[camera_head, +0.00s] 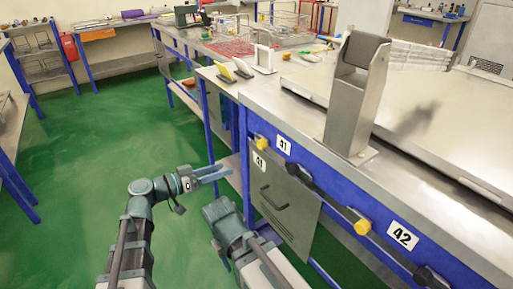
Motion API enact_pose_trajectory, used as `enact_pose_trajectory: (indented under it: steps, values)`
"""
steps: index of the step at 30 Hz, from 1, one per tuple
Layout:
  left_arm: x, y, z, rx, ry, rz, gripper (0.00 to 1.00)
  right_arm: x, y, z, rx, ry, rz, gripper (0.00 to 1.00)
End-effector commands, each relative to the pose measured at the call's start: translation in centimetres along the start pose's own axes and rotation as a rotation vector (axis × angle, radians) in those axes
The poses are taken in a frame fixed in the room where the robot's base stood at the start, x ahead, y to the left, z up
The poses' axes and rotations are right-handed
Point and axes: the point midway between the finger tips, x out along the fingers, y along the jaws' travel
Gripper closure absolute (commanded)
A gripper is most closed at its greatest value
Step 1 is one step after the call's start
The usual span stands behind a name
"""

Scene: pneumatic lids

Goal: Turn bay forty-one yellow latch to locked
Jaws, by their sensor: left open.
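The yellow latch (261,141) sits on the blue front rail just left of the upper 41 label (283,145). It is small here, and I cannot tell which way it is turned. A grey door (285,205) with a second 41 label and a dark handle hangs below it. My left gripper (222,173) is open and empty, left of the door and lower in the picture than the latch, apart from both. My right arm shows at the bottom centre, but its gripper is not visible.
Another yellow knob (362,227) is on the rail left of the 42 label (403,236). A dark bar (298,172) runs along the rail between them. A metal bracket (355,95) stands on the steel worktop (270,92). The green floor (80,175) at left is open.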

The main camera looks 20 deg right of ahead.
Motion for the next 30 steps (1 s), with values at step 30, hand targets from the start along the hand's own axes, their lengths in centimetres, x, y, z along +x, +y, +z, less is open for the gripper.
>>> enact_pose_trajectory:
  steps: [30]
  values:
    - [11.5,0.3,-3.8,0.05,0.108,0.022,0.32,0.0,0.0,0.0,0.0,0.0,0.0,0.49]
